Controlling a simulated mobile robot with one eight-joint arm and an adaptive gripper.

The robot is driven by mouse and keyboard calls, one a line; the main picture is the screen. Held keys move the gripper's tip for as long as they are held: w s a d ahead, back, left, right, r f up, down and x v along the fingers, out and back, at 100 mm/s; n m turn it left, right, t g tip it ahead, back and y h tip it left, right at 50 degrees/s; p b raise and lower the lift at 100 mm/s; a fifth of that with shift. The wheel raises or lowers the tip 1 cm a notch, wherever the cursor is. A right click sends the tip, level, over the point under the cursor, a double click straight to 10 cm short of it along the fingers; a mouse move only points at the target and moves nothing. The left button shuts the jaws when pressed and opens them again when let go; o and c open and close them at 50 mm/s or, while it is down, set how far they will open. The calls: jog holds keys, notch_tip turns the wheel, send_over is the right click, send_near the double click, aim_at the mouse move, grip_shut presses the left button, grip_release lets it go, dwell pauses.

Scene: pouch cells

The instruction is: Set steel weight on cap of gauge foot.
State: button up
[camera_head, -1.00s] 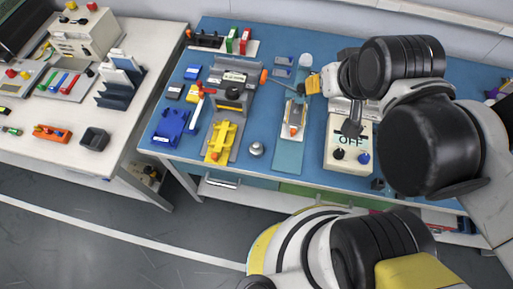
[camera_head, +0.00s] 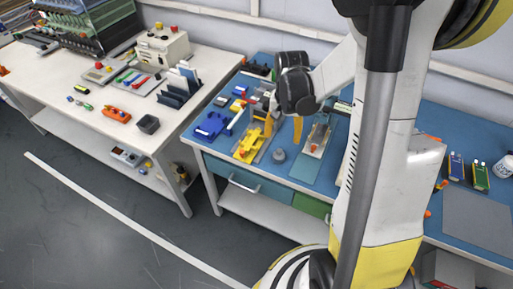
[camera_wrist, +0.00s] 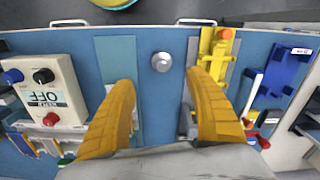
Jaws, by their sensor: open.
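The steel weight (camera_head: 279,155) is a small round silver piece standing on the blue table near its front edge. In the wrist view the weight (camera_wrist: 161,62) lies just beyond and between the fingertips, with no contact visible. My gripper (camera_head: 282,128) is open and empty, its yellow fingers spread wide above the table; it also shows in the wrist view (camera_wrist: 160,80). What looks like the gauge foot, with an orange cap (camera_head: 313,148), is on the teal plate (camera_head: 306,168) right of the weight. In the wrist view my left-hand finger hides most of it.
A yellow clamp fixture (camera_wrist: 213,45) stands close beside the weight, with a blue holder (camera_wrist: 285,70) beyond it. Bare blue table surrounds the weight.

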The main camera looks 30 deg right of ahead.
aim_at(280, 149)
notch_tip(280, 149, down, 6)
jog(key=shift+r+b, duration=0.1)
jog(key=shift+b, duration=0.95)
jog(key=f+b, duration=0.2)
jog(key=f, duration=0.3)
jog(key=shift+w+a+f+b, duration=0.15)
jog(key=shift+w+b, duration=0.1)
jog(key=shift+b, duration=0.15)
jog(key=shift+c, duration=0.2)
grip_shut()
